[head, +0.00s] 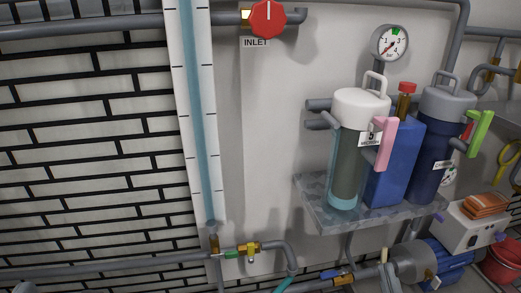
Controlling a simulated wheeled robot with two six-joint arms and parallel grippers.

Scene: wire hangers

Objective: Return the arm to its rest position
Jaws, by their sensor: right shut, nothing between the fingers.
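I cannot make out either of my grippers in the head view, and no arm of mine can be told apart from the pipes and fittings. No wire hanger is in sight.
A grey shelf (335,220) carries a white-capped filter (347,150), a blue block (396,165) and a dark blue filter (434,150). A gauge (390,43), a red inlet knob (268,19) and a tall sight tube (200,120) are on the wall. Pipes (130,267) and a pump (445,262) fill the bottom.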

